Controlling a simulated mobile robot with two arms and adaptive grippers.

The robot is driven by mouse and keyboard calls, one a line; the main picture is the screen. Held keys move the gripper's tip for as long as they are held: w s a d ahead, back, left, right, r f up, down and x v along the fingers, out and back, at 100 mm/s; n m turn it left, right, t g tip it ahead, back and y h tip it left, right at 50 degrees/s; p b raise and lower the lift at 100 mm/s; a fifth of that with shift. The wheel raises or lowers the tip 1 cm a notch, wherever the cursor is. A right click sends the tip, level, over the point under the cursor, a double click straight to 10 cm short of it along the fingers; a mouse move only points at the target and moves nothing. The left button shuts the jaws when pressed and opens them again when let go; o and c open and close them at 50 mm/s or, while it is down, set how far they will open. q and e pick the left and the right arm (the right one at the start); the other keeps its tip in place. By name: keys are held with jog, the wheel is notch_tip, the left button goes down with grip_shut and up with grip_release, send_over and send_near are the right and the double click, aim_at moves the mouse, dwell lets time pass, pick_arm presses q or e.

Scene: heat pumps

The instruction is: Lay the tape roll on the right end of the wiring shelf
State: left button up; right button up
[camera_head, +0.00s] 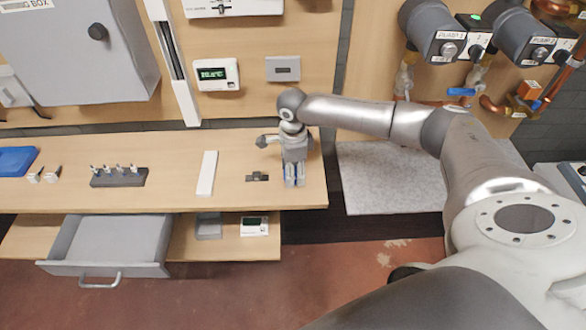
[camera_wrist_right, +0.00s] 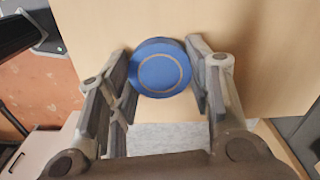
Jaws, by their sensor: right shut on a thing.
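The tape roll is a blue disc (camera_wrist_right: 160,68) with a thin ring on its face, held between the two fingers of my right gripper (camera_wrist_right: 164,72) in the right wrist view. In the head view my right gripper (camera_head: 294,178) points down over the right end of the wooden wiring shelf (camera_head: 235,190). Only slivers of blue show between its fingers there. I cannot tell whether the roll touches the shelf or hangs just above it. My left gripper is not in view.
Left of the gripper on the shelf lie a small dark part (camera_head: 257,177), a white strip (camera_head: 207,173), a dark holder with several pieces (camera_head: 118,178) and a blue tray (camera_head: 15,160). An open grey drawer (camera_head: 110,245) sits below. A grey speckled slab (camera_head: 390,180) is to the right.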

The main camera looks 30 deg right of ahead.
jog(key=o, duration=1)
jog(key=shift+f, duration=0.1)
jog(key=shift+c, duration=0.2)
jog(key=shift+r, duration=0.45)
notch_tip(320, 180, up, 11)
jog(key=b, duration=0.2)
jog(key=shift+r, duration=0.2)
